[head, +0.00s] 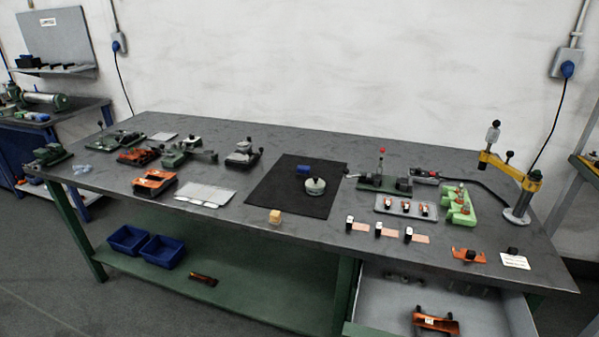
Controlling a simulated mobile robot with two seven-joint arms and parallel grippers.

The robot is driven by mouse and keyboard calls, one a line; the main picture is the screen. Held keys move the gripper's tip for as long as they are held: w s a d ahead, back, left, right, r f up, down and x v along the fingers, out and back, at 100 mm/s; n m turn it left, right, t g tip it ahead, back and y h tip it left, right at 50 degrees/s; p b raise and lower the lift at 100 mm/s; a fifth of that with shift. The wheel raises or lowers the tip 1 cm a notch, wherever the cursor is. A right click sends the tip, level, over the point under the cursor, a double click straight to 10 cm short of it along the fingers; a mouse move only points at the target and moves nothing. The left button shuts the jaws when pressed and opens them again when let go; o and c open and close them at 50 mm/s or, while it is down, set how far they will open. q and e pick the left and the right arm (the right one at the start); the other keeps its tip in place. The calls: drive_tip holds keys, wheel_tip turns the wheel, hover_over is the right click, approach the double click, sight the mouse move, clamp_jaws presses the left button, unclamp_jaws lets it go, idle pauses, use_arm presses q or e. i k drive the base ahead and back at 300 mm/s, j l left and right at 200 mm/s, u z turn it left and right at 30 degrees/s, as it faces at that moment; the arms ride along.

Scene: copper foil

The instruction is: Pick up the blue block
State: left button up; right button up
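A small dark blue block (303,169) lies on the black mat (278,194) near the mat's far edge, around the middle of the grey workbench. A round pale object (315,186) with a knob sits on the mat just in front of the block and to its right. Nothing covers the block from this view. Neither of my grippers shows in the head view.
The bench (340,142) holds several small tools and fixtures left and right of the mat. Blue bins (129,240) sit on the lower shelf. A drawer (376,315) stands open at the front right.

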sight(305, 170)
drive_tip(key=j+z, duration=0.1)
drive_tip(key=z, duration=0.3)
drive_tip(key=j+z, duration=0.1)
drive_tip(key=z, duration=0.3)
drive_tip(key=j+z, duration=0.3)
drive_tip(key=j, duration=0.15)
drive_tip(key=j+z, duration=0.35)
drive_tip(key=k+j, duration=0.1)
drive_tip(key=j, duration=0.4)
drive_tip(key=j+z, duration=0.1)
drive_tip(key=j, duration=0.4)
drive_tip(key=k+j+z, duration=0.1)
drive_tip(key=j, duration=0.35)
drive_tip(key=k+j, duration=0.15)
drive_tip(key=j, duration=0.3)
